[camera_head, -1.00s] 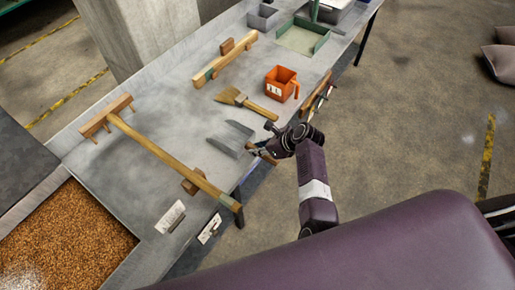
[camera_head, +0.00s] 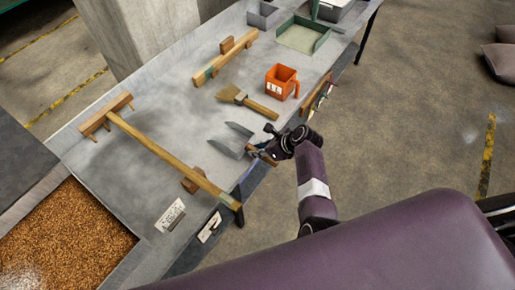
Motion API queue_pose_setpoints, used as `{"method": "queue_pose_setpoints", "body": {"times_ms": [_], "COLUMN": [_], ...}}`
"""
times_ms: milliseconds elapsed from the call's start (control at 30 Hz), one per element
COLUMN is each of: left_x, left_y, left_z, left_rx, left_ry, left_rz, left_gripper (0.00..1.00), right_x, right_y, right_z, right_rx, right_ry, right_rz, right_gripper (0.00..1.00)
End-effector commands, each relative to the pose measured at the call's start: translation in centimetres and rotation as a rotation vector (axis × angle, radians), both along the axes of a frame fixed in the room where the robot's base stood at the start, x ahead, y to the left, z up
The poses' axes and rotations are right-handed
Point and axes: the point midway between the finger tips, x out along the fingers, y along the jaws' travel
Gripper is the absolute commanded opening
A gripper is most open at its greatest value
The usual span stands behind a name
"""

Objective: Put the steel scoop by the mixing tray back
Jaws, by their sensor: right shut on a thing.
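The steel scoop (camera_head: 229,141) is at the right edge of the grey table, its open pan pointing up-left and its wooden handle toward the edge. My right gripper (camera_head: 262,150) is shut on the scoop's handle and partly hides it. Whether the pan touches the table or is just above it, I cannot tell. The mixing tray (camera_head: 136,256), filled with brown grain, is at the lower left. My left gripper is not in view.
A long wooden rake (camera_head: 160,152) lies between tray and scoop, near a small wooden block (camera_head: 196,178). A brush (camera_head: 248,101), an orange measure (camera_head: 282,81) and a wooden bar (camera_head: 225,62) lie farther up. Two white labels (camera_head: 170,215) are at the near edge.

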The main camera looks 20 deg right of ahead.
Motion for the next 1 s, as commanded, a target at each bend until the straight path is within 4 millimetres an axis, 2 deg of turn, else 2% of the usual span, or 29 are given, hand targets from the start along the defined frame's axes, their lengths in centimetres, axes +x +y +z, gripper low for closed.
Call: {"method": "queue_pose_setpoints", "body": {"times_ms": [667, 700, 867, 1000], "left_x": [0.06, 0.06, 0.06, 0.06], "left_y": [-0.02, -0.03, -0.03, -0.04], "left_z": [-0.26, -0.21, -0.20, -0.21], "left_rx": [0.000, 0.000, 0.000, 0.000], "left_ry": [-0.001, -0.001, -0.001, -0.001], "left_rz": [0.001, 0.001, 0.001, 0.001], "left_gripper": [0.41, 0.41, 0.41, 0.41], "right_x": [0.11, 0.12, 0.08, 0.05], "right_y": [-0.03, -0.04, -0.03, -0.02], "right_z": [-0.51, -0.48, -0.49, -0.52], "right_rx": [0.000, 0.000, 0.000, 0.000], "right_ry": [-0.003, -0.004, -0.003, -0.002], "right_rz": [-0.001, -0.001, -0.001, 0.000], "right_gripper": [0.00, 0.22, 0.40, 0.41]}}
